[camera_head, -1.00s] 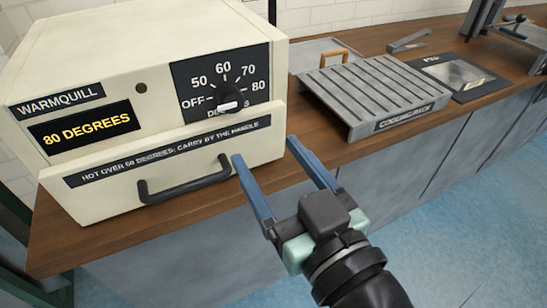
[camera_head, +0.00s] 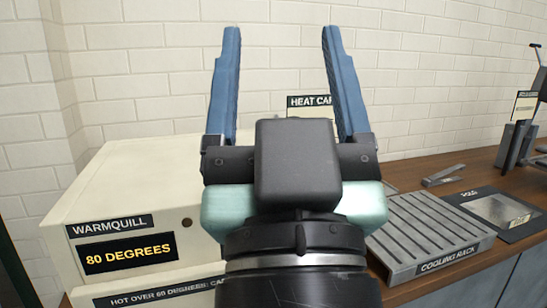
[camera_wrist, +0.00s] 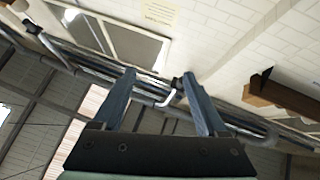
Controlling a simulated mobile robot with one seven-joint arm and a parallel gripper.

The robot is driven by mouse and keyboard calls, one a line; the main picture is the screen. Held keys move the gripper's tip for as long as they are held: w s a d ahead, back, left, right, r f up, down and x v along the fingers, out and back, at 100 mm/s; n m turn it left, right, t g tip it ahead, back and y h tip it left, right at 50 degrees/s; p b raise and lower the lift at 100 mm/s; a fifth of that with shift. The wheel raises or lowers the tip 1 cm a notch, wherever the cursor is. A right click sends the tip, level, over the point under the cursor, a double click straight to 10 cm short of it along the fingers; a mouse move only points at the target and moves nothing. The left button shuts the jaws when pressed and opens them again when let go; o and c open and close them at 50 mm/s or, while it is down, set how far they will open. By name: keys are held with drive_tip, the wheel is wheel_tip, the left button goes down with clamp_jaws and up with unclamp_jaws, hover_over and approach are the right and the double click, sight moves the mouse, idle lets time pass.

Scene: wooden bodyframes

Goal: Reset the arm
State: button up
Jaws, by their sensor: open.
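My gripper (camera_head: 281,80) stands upright in the middle of the head view, its two blue fingers wide apart with nothing between them. It is raised in front of the cream Warmquill warmer (camera_head: 128,185) and the white brick wall. In the wrist view my gripper (camera_wrist: 163,85) also shows open and empty, against the upper room: brick wall, window and pipes. The arm hides the warmer's dial and much of its right side. The warmer's display reads 80 DEGREES.
A grey slatted cooling rack (camera_head: 425,232) stands on the wooden counter (camera_head: 478,170) to the right. Beyond it lie a dark board with a metal plate (camera_head: 497,210) and a small metal tool (camera_head: 443,176).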

wheel_tip(320, 180, up, 29)
drive_tip(key=s+t+h+p, duration=0.1)
drive_tip(key=p, duration=2.4)
drive_tip(key=shift+s+a+f+m+p, duration=0.15)
drive_tip(key=shift+s+a+m+p, duration=0.15)
drive_tip(key=shift+s+a+p, duration=0.1)
